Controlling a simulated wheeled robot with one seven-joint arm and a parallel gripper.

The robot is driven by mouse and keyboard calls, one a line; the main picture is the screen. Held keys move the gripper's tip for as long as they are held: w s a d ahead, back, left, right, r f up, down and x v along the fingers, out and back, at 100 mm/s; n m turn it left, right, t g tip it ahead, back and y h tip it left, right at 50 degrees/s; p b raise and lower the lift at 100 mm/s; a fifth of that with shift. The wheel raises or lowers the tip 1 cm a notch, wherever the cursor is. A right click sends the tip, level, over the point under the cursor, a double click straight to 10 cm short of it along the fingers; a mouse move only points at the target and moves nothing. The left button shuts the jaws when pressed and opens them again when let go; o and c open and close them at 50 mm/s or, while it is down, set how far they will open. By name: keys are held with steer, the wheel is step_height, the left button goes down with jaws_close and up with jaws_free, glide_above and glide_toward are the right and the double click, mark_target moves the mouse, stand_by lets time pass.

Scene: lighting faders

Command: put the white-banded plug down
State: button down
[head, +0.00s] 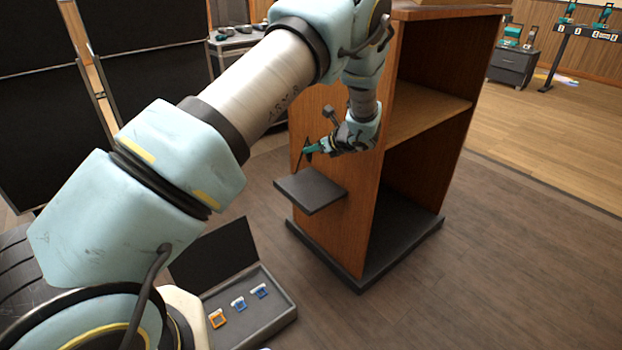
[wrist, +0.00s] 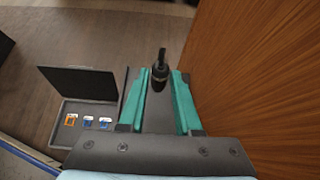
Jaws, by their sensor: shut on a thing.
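In the wrist view a small black plug (wrist: 160,72) with a thin stem sits between the tips of the teal fingers of my gripper (wrist: 161,80). My gripper is shut on it. I cannot clearly make out a white band on it. In the head view my gripper (head: 309,151) is beside the wooden cabinet's side, above a small dark shelf (head: 311,193) that juts from it. The plug there is a thin dark shape and mostly too small to read. The shelf also shows below the fingers in the wrist view (wrist: 157,118).
The wooden cabinet (head: 335,215) stands close to the gripper's right in the wrist view. An open grey case (head: 262,322) on the floor holds one orange and two blue padlock-like pieces. The shelf top looks bare.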

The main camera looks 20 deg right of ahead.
steer(key=f, duration=0.9)
steer(key=shift+d+f+b, duration=0.25)
steer(key=shift+f+b, duration=0.05)
steer(key=shift+f, duration=0.1)
steer(key=shift+f, duration=0.1)
steer(key=shift+f+b, duration=0.3)
steer(key=c, duration=0.6)
jaws_free()
steer(key=shift+r, duration=0.1)
steer(key=shift+r, duration=0.1)
